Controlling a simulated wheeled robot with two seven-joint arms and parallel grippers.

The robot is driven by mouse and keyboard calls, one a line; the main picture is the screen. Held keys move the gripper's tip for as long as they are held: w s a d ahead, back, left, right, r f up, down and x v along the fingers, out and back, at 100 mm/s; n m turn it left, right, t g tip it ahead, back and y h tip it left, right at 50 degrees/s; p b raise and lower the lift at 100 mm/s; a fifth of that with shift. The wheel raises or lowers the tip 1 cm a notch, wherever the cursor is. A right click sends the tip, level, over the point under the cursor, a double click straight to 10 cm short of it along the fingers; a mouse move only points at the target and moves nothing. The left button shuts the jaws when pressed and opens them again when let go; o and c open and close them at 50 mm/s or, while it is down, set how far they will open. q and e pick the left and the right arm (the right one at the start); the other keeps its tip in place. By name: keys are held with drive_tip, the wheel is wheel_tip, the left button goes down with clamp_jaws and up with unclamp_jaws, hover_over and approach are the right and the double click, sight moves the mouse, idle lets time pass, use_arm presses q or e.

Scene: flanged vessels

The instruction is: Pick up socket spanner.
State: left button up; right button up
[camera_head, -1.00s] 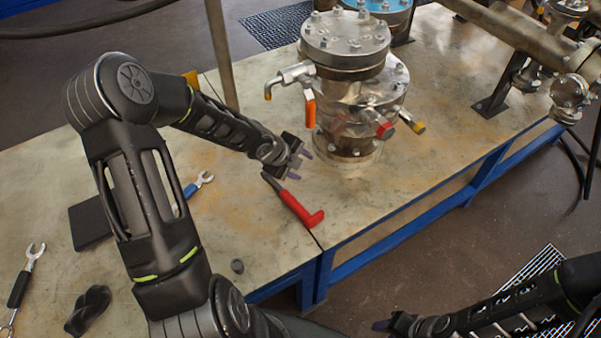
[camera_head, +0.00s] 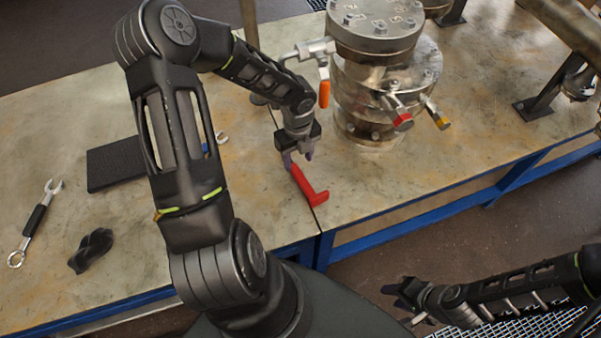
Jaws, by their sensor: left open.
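The socket spanner (camera_head: 311,188) has a red handle with a bent end and lies on the workbench near its front edge. Its other end is hidden beneath my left gripper. My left gripper (camera_head: 298,159) is open and points down over the upper end of the red handle, its fingertips to either side of it. I cannot tell whether they touch it. My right gripper (camera_head: 391,289) is at the lower right, away from the bench; its jaws are too small and dark to read.
A flanged metal vessel (camera_head: 371,75) with orange, red and yellow valve handles stands close to the right of my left gripper. A combination spanner (camera_head: 36,221), a dark twisted object (camera_head: 91,250) and a dark pad (camera_head: 116,164) lie at left.

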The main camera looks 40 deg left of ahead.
sight(298, 172)
use_arm(q)
drive_tip(key=shift+f, duration=0.1)
drive_tip(key=shift+f, duration=1.2)
drive_tip(key=shift+f, duration=0.1)
wheel_tip(298, 172, down, 5)
drive_tip(key=shift+f, duration=0.1)
drive_tip(key=shift+c, duration=0.3)
clamp_jaws()
